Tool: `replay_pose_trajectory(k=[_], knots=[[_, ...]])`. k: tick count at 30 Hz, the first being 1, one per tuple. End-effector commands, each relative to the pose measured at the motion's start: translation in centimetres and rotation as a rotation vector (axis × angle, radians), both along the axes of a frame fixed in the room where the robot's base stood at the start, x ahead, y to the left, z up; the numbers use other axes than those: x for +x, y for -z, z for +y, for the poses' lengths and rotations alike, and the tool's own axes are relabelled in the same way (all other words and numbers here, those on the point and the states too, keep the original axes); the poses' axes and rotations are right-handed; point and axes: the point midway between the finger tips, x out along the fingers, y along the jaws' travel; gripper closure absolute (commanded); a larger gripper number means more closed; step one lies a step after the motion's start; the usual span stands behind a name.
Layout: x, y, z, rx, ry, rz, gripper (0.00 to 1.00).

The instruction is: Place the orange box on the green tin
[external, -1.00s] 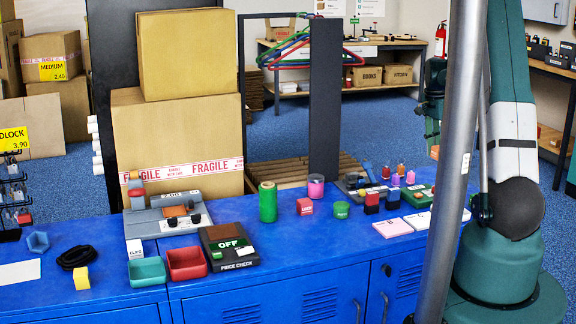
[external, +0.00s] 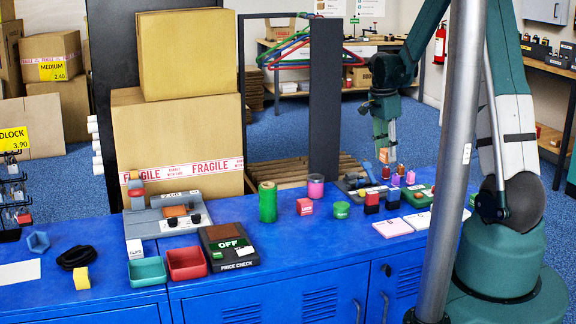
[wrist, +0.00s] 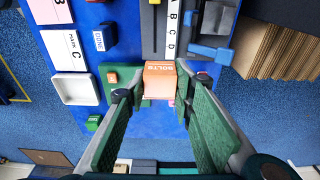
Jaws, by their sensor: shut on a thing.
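The orange box (wrist: 160,80), lettered "BOLTS", is between the fingertips of my gripper (wrist: 156,92) in the wrist view. My gripper is shut on it. In the external view my gripper (external: 386,148) is above the back right of the blue counter, and a small part of the orange box (external: 384,155) shows at its fingertips. A short green tin (external: 342,211) stands on the counter, left of and nearer the camera than my gripper. Nothing is seen on top of it. I cannot pick the tin out surely in the wrist view.
Several small stamps and bottles (external: 410,178) stand under and right of my gripper. A metal pole (external: 455,160) hides part of the counter.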

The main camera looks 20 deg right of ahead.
Motion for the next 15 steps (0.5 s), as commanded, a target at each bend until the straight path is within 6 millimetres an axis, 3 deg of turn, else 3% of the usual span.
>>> replay_pose_trajectory(k=[3,15], knots=[[-0.8,-0.4,3.3,0.000,-0.004,0.000,0.89],[-4.3,-1.3,12.9,-0.002,-0.001,0.000,0.89]])
